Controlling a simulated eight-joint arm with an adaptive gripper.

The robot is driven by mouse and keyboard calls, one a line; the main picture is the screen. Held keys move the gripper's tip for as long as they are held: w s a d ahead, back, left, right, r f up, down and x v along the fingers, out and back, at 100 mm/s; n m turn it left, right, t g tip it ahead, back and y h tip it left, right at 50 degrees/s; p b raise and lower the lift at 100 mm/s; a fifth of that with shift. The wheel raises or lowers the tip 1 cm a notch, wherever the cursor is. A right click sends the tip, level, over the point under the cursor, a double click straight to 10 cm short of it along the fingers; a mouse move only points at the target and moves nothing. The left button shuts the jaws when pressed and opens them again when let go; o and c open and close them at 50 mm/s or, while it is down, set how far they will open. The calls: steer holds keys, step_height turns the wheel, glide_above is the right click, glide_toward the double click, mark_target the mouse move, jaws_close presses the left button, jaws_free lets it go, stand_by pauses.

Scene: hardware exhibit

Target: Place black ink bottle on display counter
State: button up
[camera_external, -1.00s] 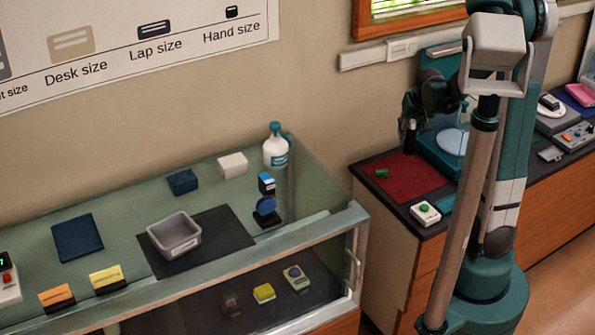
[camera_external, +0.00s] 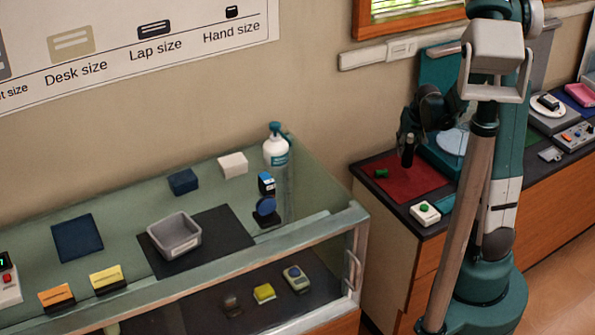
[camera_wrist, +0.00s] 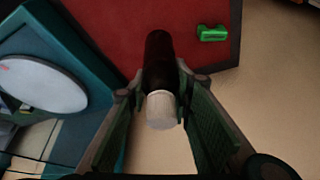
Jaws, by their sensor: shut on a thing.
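The black ink bottle (camera_wrist: 158,62) is dark with a pale ribbed cap and sits between my gripper's fingertips (camera_wrist: 158,92) in the wrist view. My gripper is shut on it near the cap end. In the external view the bottle (camera_external: 408,151) hangs upright below my gripper (camera_external: 410,136), in front of the red mat (camera_external: 412,188). Whether its base touches the mat I cannot tell. The display counter (camera_external: 130,210) is the glass-topped case at the left, with a dark mat (camera_external: 226,236) on top.
A grey bin (camera_external: 174,240) is on the counter's dark mat. A white-and-teal bottle (camera_external: 276,150), a blue round stand (camera_external: 266,207) and small boxes are nearby on the counter. A green piece (camera_external: 381,173) lies on the red mat. A gap separates the counter and the wooden cabinet (camera_external: 395,238).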

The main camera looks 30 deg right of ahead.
mark_target(412, 142)
steer(key=shift+f, duration=0.1)
steer(key=shift+f+b, duration=0.45)
steer(key=shift+f, duration=1.5)
steer(key=shift+f, duration=0.2)
steer(key=o, duration=0.9)
steer(key=shift+o, duration=0.2)
steer(key=shift+r, duration=0.25)
steer(key=shift+p+v, duration=1.25)
steer(key=shift+v, duration=4.65)
steer(key=shift+s, duration=0.1)
